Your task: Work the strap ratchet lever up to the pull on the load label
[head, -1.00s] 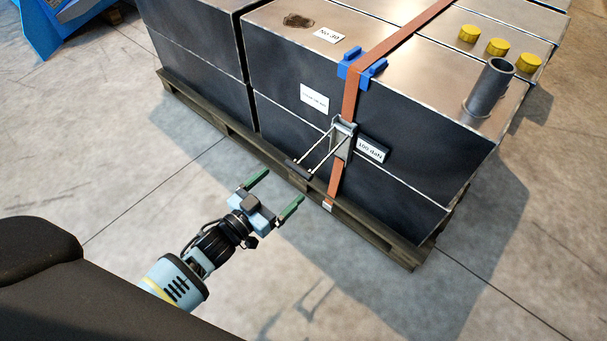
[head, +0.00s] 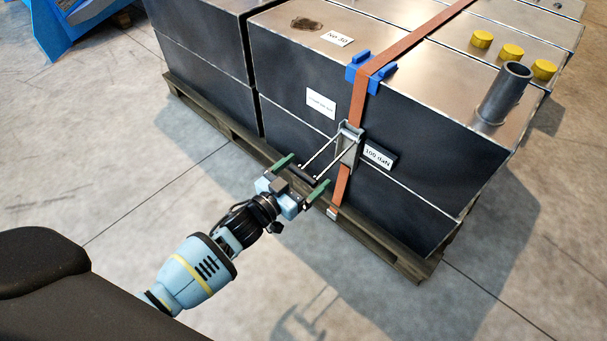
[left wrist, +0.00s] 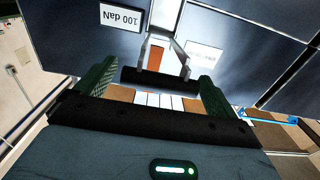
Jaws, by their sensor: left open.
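The strap ratchet (head: 348,146) sits on the orange strap (head: 364,105) on the front of a dark metal crate. Its lever, two thin rods with a black handle bar (head: 301,173), sticks out toward me and slopes down. The load label (head: 378,157), reading 100 daN, is just right of the ratchet; it appears upside down in the left wrist view (left wrist: 122,17). My left gripper (head: 302,176) is open at the lever's end. In the left wrist view the handle bar (left wrist: 160,81) lies across the gap between its green fingers; contact cannot be told. My right gripper is not in view.
The crate stands on a wooden pallet (head: 390,252), whose edge is close below my gripper. A white paper label (head: 321,103) is left of the ratchet. Blue edge protectors (head: 371,72) hold the strap at the top edge. The concrete floor in front is clear.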

